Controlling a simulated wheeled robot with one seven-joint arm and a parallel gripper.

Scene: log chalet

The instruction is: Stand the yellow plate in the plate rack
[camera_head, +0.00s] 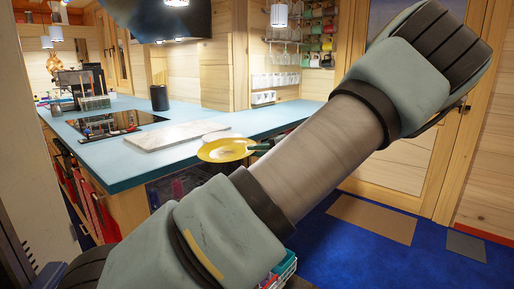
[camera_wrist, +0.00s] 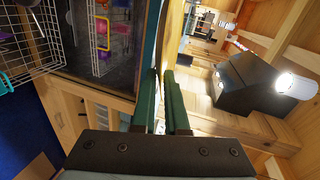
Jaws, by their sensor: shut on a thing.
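The yellow plate (camera_head: 226,151) is in the head view, in front of the counter's near edge, roughly level and facing up. My gripper (camera_head: 254,147) is shut on its right rim; the rest of my gripper is mostly hidden behind my arm. In the wrist view my gripper (camera_wrist: 161,74) has its green fingers close together, with a thin yellow edge of the plate between them. A grey slatted object (camera_head: 95,102) at the counter's far left may be the plate rack; it is too small to be sure.
A blue counter (camera_head: 100,153) carries a pale board (camera_head: 180,134), a black hob (camera_head: 108,124) and a dark canister (camera_head: 159,97). A white dish (camera_head: 216,135) shows just behind the yellow plate. A wire basket (camera_wrist: 28,62) is at the wrist view's left. A dark hood (camera_head: 155,20) hangs above.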

